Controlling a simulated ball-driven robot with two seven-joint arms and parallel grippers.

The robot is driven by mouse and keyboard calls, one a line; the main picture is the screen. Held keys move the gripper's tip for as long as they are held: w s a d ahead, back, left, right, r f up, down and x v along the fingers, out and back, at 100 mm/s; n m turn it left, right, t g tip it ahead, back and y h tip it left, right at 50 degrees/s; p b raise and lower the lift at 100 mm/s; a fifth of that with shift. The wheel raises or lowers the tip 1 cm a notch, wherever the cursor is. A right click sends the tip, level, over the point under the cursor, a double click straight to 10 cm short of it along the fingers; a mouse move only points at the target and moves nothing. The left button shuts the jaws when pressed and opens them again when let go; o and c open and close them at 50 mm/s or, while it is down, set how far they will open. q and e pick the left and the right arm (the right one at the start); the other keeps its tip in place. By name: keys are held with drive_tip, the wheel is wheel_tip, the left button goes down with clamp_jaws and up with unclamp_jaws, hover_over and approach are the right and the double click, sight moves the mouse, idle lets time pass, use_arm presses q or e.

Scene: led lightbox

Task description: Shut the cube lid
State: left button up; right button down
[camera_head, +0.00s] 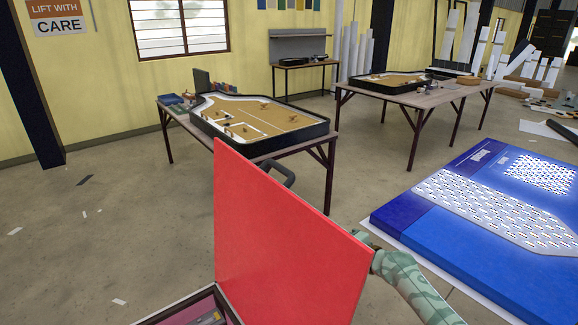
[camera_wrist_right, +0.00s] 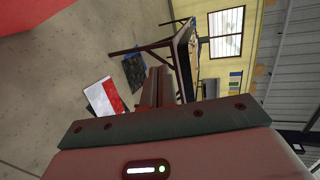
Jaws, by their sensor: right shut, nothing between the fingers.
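The red cube lid (camera_head: 285,235) stands raised, nearly upright, in the middle of the head view. The open cube (camera_head: 225,304) shows only as a dark-edged corner at the bottom, with a grey item inside. My right arm comes in from the lower right and passes behind the lid's right edge. My left gripper is not in view.
A dark curved piece (camera_head: 282,172) shows just beyond the lid's top edge. A table with a game board (camera_head: 258,120) stands behind. A large blue printed box (camera_head: 480,205) is at the right. Open concrete floor (camera_head: 110,240) lies to the left.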

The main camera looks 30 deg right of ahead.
wheel_tip(320, 180, up, 19)
drive_tip(key=w+a+m+t+y, duration=0.1)
drive_tip(key=w+t+y, duration=0.1)
drive_tip(key=t+y, duration=0.15)
drive_tip(key=w+a+r+p, duration=0.2)
drive_tip(key=w+a+p, duration=0.1)
drive_tip(key=w+a, duration=0.4)
drive_tip(key=shift+w+a, duration=0.25)
drive_tip(key=shift+w, duration=0.35)
